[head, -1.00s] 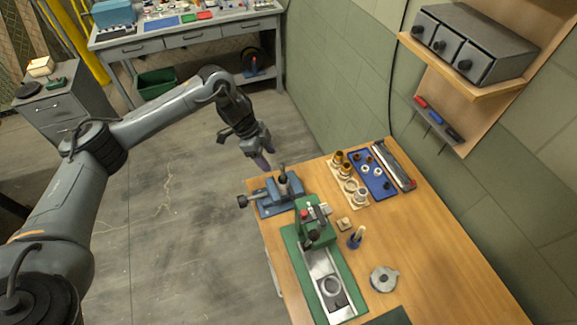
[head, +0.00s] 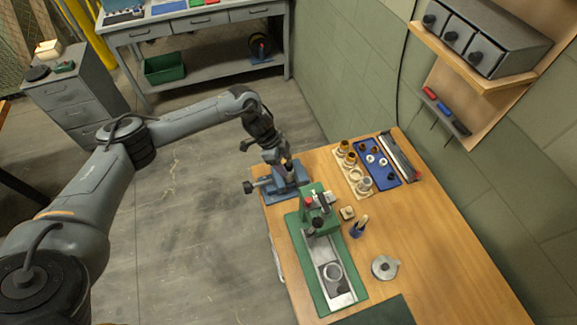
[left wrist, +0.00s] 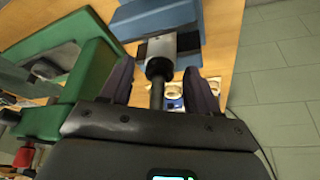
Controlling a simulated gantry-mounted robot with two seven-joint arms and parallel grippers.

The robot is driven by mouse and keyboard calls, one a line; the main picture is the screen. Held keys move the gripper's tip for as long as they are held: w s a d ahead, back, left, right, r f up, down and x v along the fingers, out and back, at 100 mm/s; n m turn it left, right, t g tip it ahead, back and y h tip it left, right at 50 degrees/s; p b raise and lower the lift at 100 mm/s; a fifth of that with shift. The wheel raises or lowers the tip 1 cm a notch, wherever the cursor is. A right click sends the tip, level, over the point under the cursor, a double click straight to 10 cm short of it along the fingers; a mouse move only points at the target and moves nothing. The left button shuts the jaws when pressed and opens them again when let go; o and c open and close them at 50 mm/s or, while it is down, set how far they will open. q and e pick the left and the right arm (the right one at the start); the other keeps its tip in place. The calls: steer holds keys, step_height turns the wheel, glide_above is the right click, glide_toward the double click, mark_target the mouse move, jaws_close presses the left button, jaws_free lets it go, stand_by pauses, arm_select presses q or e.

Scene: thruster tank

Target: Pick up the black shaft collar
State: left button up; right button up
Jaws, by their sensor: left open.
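A black collar (left wrist: 158,68) sits on a dark thin shaft (left wrist: 157,97) that rises from the silver jaws (left wrist: 184,42) of the blue vise (head: 268,190). In the left wrist view the shaft points towards my camera. My left gripper (head: 286,163) is above the vise at the bench's far left corner. Its purple-grey fingers (left wrist: 157,76) are apart, one on each side of the shaft and collar, with gaps visible. In the head view the gripper largely hides the collar. My right gripper is not in view.
A green press (head: 318,215) on a green base stands just in front of the vise and fills the left of the wrist view. A blue tray (head: 388,182) and a pale holder with rings lie to the right. The wooden bench's (head: 440,260) right side is clear.

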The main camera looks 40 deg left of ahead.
arm_select(q)
steer(key=c, duration=1.1)
steer(key=shift+r, duration=0.1)
